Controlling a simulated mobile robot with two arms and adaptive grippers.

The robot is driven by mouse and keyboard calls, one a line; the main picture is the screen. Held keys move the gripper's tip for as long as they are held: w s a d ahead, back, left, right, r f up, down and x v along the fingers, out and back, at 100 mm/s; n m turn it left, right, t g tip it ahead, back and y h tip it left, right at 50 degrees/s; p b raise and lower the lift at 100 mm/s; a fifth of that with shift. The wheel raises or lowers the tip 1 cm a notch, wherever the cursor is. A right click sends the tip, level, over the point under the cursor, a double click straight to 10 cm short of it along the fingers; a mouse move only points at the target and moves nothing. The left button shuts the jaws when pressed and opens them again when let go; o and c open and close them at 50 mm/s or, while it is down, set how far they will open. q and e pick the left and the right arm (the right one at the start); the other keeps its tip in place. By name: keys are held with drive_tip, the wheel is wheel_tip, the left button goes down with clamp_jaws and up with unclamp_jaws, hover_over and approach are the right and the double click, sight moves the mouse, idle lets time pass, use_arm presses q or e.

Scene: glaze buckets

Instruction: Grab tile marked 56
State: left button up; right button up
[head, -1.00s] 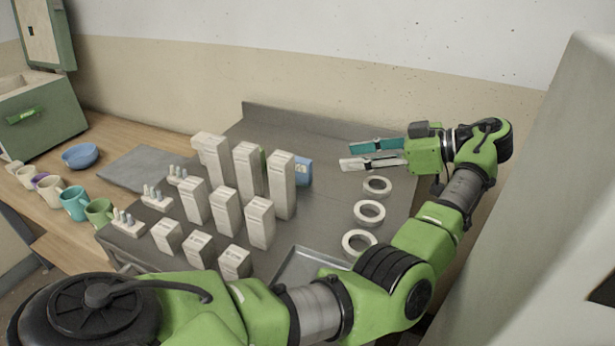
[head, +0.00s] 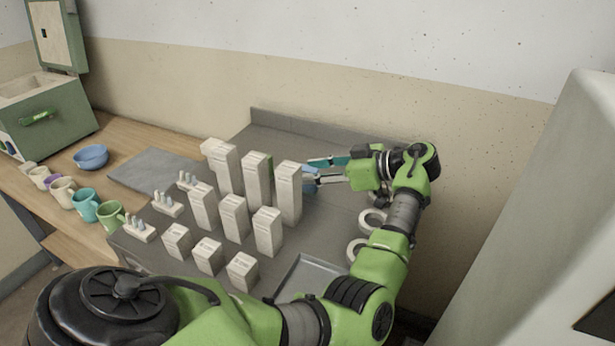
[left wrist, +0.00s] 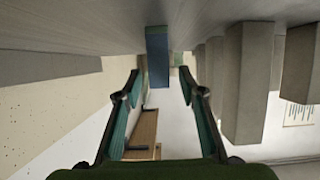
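A blue tile (head: 309,185) stands on the grey metal table just behind the tall white block at the right end of the back row. Its marking is not readable, so I cannot confirm a 56. My left gripper (head: 312,171) is open beside the tile and partly covers it in the head view. In the left wrist view the blue tile (left wrist: 157,58) lies straight ahead, between the lines of the two teal fingers of the gripper (left wrist: 160,83), with nothing held. My right gripper is out of view.
Several white blocks (head: 289,195) of stepped heights stand close to the tile's left and front. White rings (head: 372,222) lie partly behind my arm. A metal tray (head: 303,278) lies at the front. Mugs (head: 85,205) and a blue bowl (head: 91,157) stand on the wooden bench.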

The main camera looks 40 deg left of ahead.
use_arm(q)
drive_tip(key=shift+s+a+f, duration=0.15)
drive_tip(key=shift+a, duration=0.2)
clamp_jaws()
